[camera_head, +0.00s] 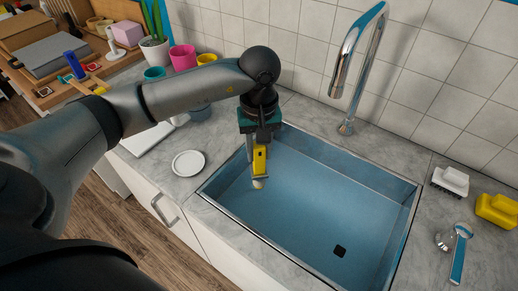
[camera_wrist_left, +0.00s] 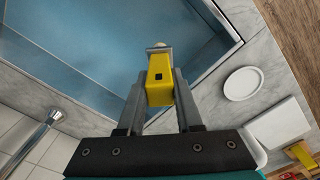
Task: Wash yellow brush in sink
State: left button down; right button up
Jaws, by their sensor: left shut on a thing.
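The yellow brush (camera_head: 259,161) is held upright in my left gripper (camera_head: 254,158), with its pale tip pointing down over the left part of the blue-grey sink (camera_head: 310,200). In the left wrist view the brush (camera_wrist_left: 160,80) sits between the two grey fingers of the left gripper (camera_wrist_left: 160,98), which are shut on it. The sink (camera_wrist_left: 110,40) lies beyond it. I cannot tell whether the tip touches the sink's bottom. The sink looks empty, with a dark drain (camera_head: 340,251). My right gripper is not in view.
A chrome faucet (camera_head: 347,90) stands behind the sink. A white round dish (camera_head: 188,163) lies on the counter to the left. A white scrub brush (camera_head: 450,181), a yellow block-like thing (camera_head: 497,210) and a blue-handled tool (camera_head: 459,255) lie to the right. Colored pots (camera_head: 183,57) stand at the back left.

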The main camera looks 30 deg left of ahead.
aim_at(259, 175)
pick_arm(q)
jog(key=shift+f+b, duration=4.3)
jog(key=shift+f, duration=0.45)
jog(key=shift+f+b, duration=1)
jog(key=shift+f, duration=0.1)
jog(key=shift+r, duration=0.1)
